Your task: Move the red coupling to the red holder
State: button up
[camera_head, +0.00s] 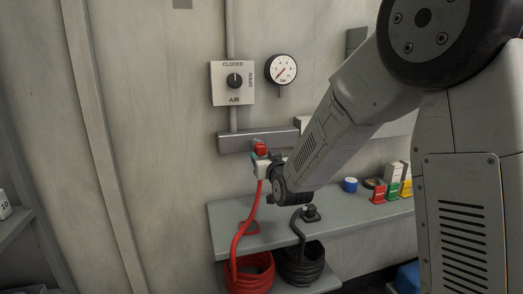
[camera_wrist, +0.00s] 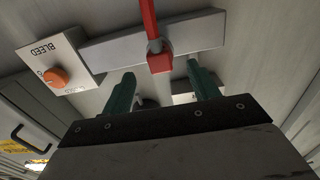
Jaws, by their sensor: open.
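The red coupling (camera_head: 260,149) is at the grey wall manifold (camera_head: 230,142), with the red hose (camera_head: 246,224) hanging from it. In the wrist view the coupling (camera_wrist: 160,62) is a red block in front of the manifold bar (camera_wrist: 110,50). My gripper (camera_head: 262,162) is at the coupling and partly covers it. In the wrist view my gripper (camera_wrist: 161,70) is open, with its green fingers on either side of the coupling; contact cannot be made out. A red holder (camera_head: 249,228) appears as a red-edged piece on the shelf, partly behind the hose.
A black coupling (camera_head: 311,213) stands on the shelf (camera_head: 230,210) with a black hose. Hose coils lie below. A blue roll (camera_head: 350,185) and coloured boxes (camera_head: 392,190) stand at right. An air valve (camera_head: 233,82), gauge (camera_head: 281,70) and orange bleed knob (camera_wrist: 55,77) are on the wall.

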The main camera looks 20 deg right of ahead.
aim_at(262, 151)
jog(key=shift+w, duration=2.7)
jog(key=c, duration=1.3)
jog(key=shift+s, duration=3)
